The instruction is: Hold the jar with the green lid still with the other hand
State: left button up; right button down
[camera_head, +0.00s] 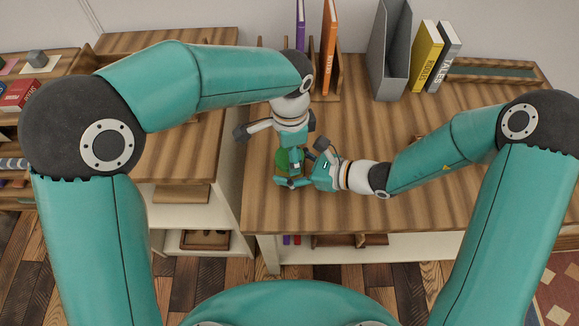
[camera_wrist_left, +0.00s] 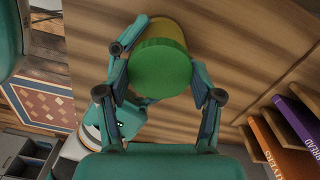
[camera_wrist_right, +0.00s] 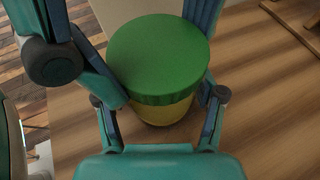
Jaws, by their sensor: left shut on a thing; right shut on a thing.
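The jar with the green lid (camera_head: 282,159) stands on the wooden table near its front edge, mostly hidden by my grippers in the head view. In the left wrist view its round green lid (camera_wrist_left: 160,68) sits between the fingers of my left gripper (camera_wrist_left: 158,82), which is shut on the jar at the lid. In the right wrist view the lid (camera_wrist_right: 158,55) and yellowish body (camera_wrist_right: 166,112) sit between the fingers of my right gripper (camera_wrist_right: 160,92), which is shut on the jar from the right side. The lid is on the jar.
Behind the jar stand a purple book (camera_head: 300,25) and an orange book (camera_head: 329,45). A grey file holder (camera_head: 390,50), a yellow book (camera_head: 427,55) and a shallow tray (camera_head: 490,70) are at the back right. The table's front right is clear.

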pick_arm(q)
jog(key=shift+m, duration=0.5)
jog(key=o, duration=1.4)
jog(key=shift+c, duration=0.2)
jog(key=shift+r, duration=0.1)
notch_tip(320, 180, up, 12)
pick_arm(e)
jog(key=shift+c, duration=0.2)
grip_release()
